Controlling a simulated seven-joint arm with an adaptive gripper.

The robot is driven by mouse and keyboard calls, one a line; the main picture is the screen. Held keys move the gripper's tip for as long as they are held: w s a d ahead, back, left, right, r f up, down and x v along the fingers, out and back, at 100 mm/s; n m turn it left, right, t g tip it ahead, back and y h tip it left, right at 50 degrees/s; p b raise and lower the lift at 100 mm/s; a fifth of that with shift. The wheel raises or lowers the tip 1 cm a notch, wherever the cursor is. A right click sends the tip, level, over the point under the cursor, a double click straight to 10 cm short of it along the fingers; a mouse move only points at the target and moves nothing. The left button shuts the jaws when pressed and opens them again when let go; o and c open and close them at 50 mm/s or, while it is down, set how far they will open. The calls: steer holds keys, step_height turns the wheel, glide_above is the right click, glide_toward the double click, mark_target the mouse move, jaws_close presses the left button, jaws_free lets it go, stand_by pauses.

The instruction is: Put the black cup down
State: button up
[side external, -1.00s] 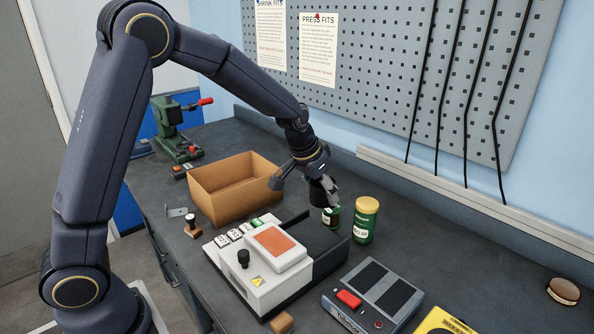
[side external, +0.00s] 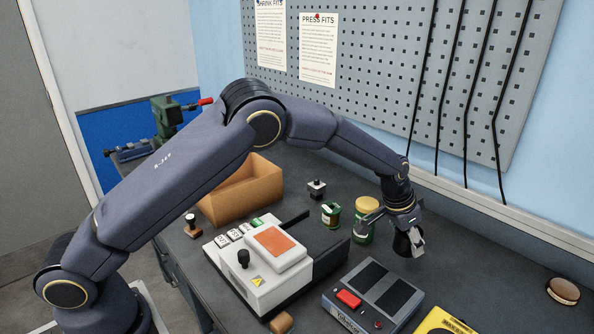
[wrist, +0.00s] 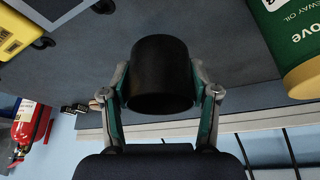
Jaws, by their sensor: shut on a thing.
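The black cup (wrist: 160,72) is between the fingers of my gripper (wrist: 160,95) in the wrist view, with a finger pad against each side. In the side external view the dark cup (side external: 402,244) shows under my gripper (side external: 410,240), to the right of the green can with the yellow lid. My gripper is shut on the cup. I cannot tell whether the cup's base touches the bench (side external: 470,272).
A green can with a yellow lid (side external: 366,206) stands close to my gripper's left, a smaller green can (side external: 331,213) beyond it. A grey pedal box (side external: 375,295) and a yellow case (side external: 445,322) lie nearer the front. Bench to the right is mostly clear, with a round brown item (side external: 563,291).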

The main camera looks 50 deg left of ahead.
mark_target(407, 264)
steer(key=w+f, duration=0.2)
steer(key=f, duration=0.1)
steer(key=shift+w+d, duration=0.25)
steer(key=shift+d, duration=0.05)
steer(key=shift+f, duration=1.5)
steer(key=shift+f, duration=0.15)
steer(key=o, duration=0.9)
steer(key=shift+o, duration=0.2)
